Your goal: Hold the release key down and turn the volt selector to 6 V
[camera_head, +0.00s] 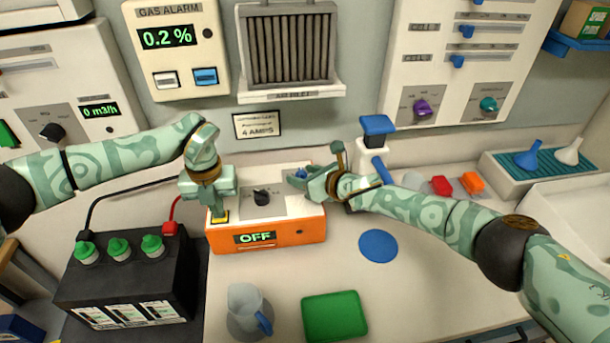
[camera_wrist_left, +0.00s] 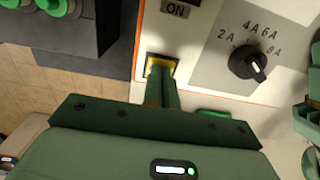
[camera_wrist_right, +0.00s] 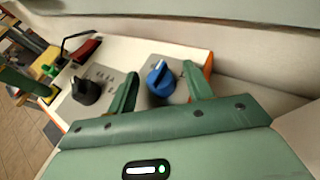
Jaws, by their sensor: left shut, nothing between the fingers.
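The orange-and-white charger (camera_head: 265,235) stands on the bench with its display reading OFF. A yellow key (camera_head: 219,217), apparently the release key, is at its front left; it also shows in the left wrist view (camera_wrist_left: 170,62). My left gripper (camera_wrist_left: 158,74) is shut, its fingertips at the key; whether it is pressed down I cannot tell. The blue volt selector (camera_wrist_right: 159,82) has a pale pointer; its scale is mostly hidden. My right gripper (camera_wrist_right: 160,84) is open, with one finger on each side of the selector. Contact is unclear.
A black amp selector (camera_wrist_left: 248,63) sits between my grippers. A black battery (camera_head: 130,270) with green caps stands left of the charger. A jug (camera_head: 243,300), a green mat (camera_head: 334,316) and a blue disc (camera_head: 378,246) are on the bench.

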